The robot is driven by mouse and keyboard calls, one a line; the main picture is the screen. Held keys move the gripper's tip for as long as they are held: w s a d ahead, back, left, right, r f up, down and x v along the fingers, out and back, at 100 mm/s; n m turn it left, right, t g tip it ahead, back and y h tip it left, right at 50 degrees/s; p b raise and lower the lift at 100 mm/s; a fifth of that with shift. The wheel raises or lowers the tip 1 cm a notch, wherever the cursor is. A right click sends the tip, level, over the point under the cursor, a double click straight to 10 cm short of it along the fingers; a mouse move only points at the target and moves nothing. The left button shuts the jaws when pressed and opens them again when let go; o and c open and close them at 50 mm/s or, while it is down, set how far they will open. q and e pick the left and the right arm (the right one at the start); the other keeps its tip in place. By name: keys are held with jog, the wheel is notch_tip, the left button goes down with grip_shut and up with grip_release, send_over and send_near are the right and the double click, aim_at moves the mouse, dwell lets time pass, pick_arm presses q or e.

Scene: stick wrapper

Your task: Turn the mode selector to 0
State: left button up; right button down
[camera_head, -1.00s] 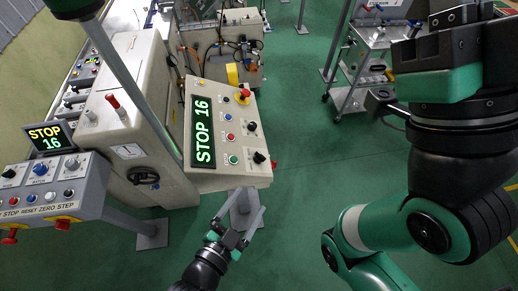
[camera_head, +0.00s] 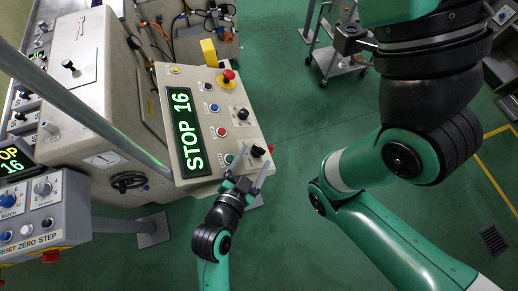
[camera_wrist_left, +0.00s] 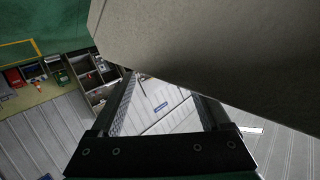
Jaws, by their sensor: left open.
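The beige control panel (camera_head: 205,165) with a green "STOP 16" display (camera_head: 186,132) stands left of centre in the head view. It carries two black knobs, an upper one (camera_head: 242,114) and a lower one (camera_head: 258,151) near its front corner. I cannot read which is the mode selector. My left gripper (camera_head: 251,164) is open at the panel's front edge, its fingertips close to either side of the lower knob. I cannot tell whether they touch it. In the left wrist view its spread fingers (camera_wrist_left: 165,95) have nothing visible between them. My right gripper is out of frame.
A red emergency button (camera_head: 228,75) and several small buttons sit on the same panel. A grey console (camera_head: 50,215) is at the lower left. A cart (camera_head: 340,65) stands at the back. Green floor is free right of the panel.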

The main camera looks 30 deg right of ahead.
aim_at(258, 151)
pick_arm(q)
jog(key=x, duration=0.5)
jog(key=shift+b, duration=0.35)
jog(key=shift+a, duration=0.1)
grip_shut()
